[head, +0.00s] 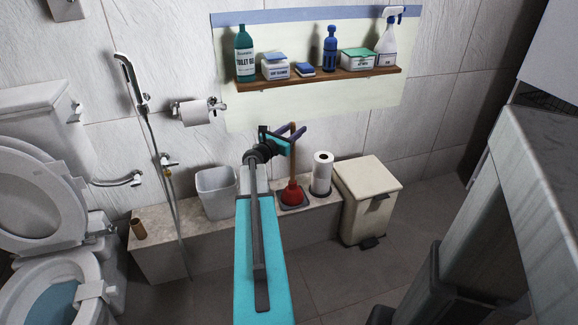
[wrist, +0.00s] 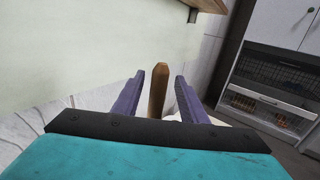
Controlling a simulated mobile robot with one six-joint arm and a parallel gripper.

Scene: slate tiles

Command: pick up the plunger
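The plunger stands upright on the stone ledge, with its red rubber cup (head: 292,195) on a dark square base and its wooden handle (head: 293,165) rising toward my gripper (head: 291,131). In the wrist view, the top of the wooden handle (wrist: 158,88) lies between the two purple fingers of my gripper (wrist: 160,85). The fingers are open, with a visible gap on each side of the handle. The lower handle and cup are hidden in the wrist view.
A paper roll on a stand (head: 322,174) is right of the plunger, then a cream pedal bin (head: 367,195). A white bin (head: 216,192) stands to the left. A wooden shelf (head: 320,81) with bottles and boxes hangs above. The ledge (head: 165,245) has bare room at the left.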

